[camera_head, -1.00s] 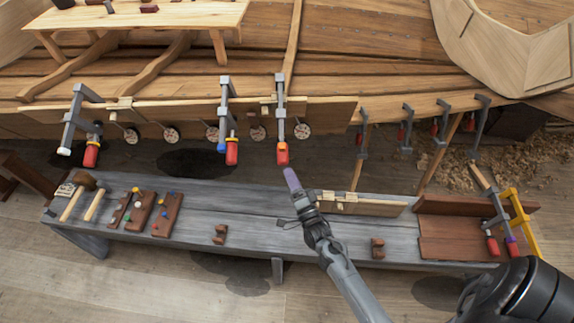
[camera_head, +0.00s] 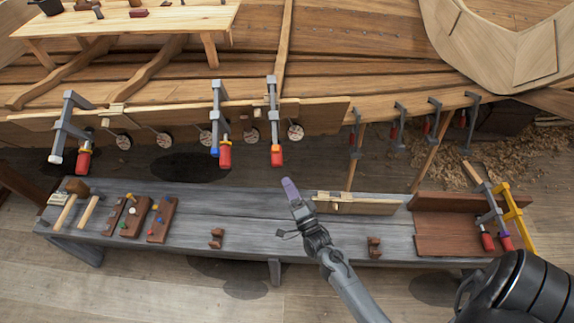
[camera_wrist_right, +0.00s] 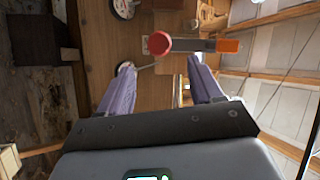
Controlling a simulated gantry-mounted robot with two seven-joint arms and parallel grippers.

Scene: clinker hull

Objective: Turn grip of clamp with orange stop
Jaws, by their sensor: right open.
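The clamp with the orange stop (camera_head: 272,105) hangs on the hull plank, rightmost of the three large clamps there. Its red grip (camera_head: 277,159) points down, with the orange stop beside it. In the right wrist view the round end of the red grip (camera_wrist_right: 158,43) shows beyond the fingers, and the orange stop (camera_wrist_right: 229,46) lies to its right. My right gripper (camera_head: 290,189) is open and empty, below the grip and apart from it; its two purple fingers (camera_wrist_right: 158,85) spread in the wrist view. My left gripper is not in view.
A clamp with a blue stop (camera_head: 217,110) and another clamp (camera_head: 65,125) hang to the left on the plank. Smaller clamps line the plank at right. The grey bench (camera_head: 255,230) below holds mallets, wooden blocks and a brown board (camera_head: 450,235).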

